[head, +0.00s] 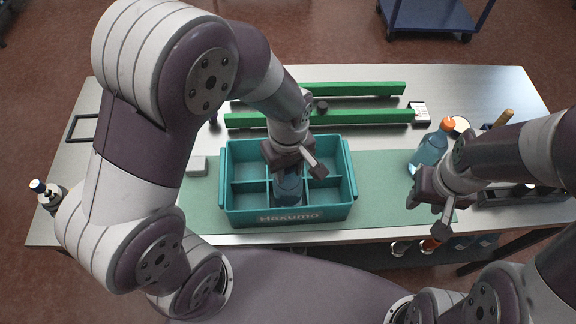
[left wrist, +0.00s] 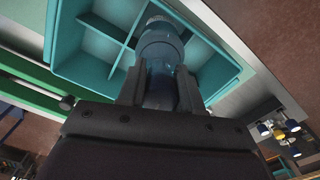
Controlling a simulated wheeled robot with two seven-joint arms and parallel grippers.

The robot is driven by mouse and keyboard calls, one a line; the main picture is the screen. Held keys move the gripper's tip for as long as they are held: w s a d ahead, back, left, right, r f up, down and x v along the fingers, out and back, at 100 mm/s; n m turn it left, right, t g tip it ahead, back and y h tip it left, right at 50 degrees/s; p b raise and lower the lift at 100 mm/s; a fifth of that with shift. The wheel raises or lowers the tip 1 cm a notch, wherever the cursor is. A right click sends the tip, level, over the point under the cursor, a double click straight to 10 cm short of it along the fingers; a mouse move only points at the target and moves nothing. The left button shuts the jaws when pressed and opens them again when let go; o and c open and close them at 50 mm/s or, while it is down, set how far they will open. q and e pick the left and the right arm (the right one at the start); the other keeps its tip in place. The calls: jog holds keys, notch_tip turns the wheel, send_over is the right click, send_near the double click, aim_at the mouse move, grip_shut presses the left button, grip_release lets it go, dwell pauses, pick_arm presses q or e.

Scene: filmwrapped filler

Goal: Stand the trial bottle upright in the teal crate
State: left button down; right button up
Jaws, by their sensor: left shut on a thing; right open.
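The teal crate (head: 347,200) stands on the green mat and is split by dividers into several compartments; it also shows in the left wrist view (left wrist: 85,60). The trial bottle (head: 288,189), dark blue and see-through, is at the crate's front middle, roughly upright. In the left wrist view the bottle (left wrist: 160,52) sits between my two fingers, its far end over or in the crate. My left gripper (head: 290,168) is above the crate, shut on the bottle. I cannot tell whether the bottle touches the crate floor. My right gripper (head: 437,203) is open and empty, right of the crate.
Green bars (head: 340,118) lie behind the crate. A small grey block (head: 197,166) is left of it. A dark tray (head: 490,197) is at the right. A small bottle (head: 46,192) stands far left.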

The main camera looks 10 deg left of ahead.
pick_arm(q)
jog(key=shift+f, duration=0.15)
jog(key=c, duration=0.8)
grip_release()
jog(key=shift+o, duration=0.2)
notch_tip(320, 180, up, 12)
jog(key=shift+f, duration=0.1)
jog(key=shift+a, duration=0.2)
jog(key=s+a+f+m+t, duration=0.1)
jog(key=s+a+f+m, duration=0.2)
jog(key=a+f+m, duration=0.4)
jog(key=shift+s+a+m, duration=0.15)
jog(key=shift+a+m, duration=0.45)
jog(key=shift+a, duration=0.15)
